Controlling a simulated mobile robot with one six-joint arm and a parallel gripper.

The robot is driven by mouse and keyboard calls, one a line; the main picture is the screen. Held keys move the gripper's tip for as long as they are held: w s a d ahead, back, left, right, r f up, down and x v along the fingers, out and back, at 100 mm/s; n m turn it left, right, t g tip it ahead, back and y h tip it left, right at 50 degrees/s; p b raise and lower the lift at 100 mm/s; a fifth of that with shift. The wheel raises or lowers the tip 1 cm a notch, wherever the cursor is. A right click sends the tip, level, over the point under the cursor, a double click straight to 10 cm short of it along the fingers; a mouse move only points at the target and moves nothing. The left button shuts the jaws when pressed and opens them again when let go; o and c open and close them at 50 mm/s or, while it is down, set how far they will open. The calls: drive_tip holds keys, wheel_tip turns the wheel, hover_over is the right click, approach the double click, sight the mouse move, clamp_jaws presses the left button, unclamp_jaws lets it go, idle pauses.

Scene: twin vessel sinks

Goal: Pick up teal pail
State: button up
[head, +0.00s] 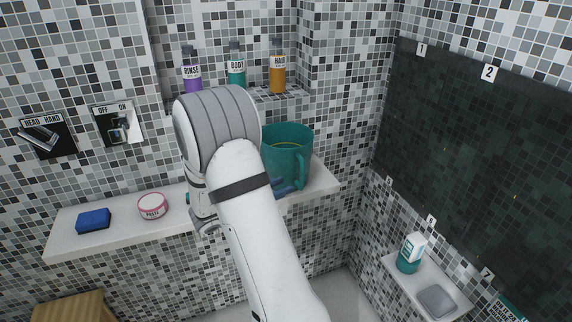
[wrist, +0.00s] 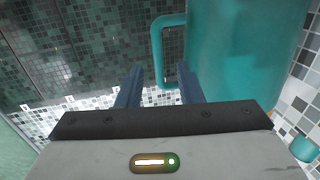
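The teal pail (head: 290,138) stands upright at the right end of the white ledge in the head view, its handle (head: 301,172) facing the camera side. My arm hides its lower left part. In the wrist view the pail (wrist: 245,55) fills the upper right and its handle (wrist: 157,50) stands upright. My gripper (wrist: 160,82) is open, its two blue fingers apart with the handle's lower part showing between them. I cannot tell whether the fingers touch the handle. In the head view only part of the blue fingers of my gripper (head: 284,187) shows beside my wrist.
The ledge (head: 120,222) also holds a blue sponge (head: 93,221) and a round pink-labelled tin (head: 152,206). Purple (head: 193,72), teal (head: 236,70) and orange (head: 277,72) bottles stand in a niche above. A dark panel (head: 480,150) covers the right wall.

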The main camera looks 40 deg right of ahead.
sight(301, 185)
drive_tip(key=d+p, duration=0.1)
drive_tip(key=d, duration=0.6)
drive_tip(key=shift+s+f, duration=0.1)
drive_tip(key=shift+s+d, duration=0.1)
drive_tip(key=shift+d, duration=0.2)
clamp_jaws()
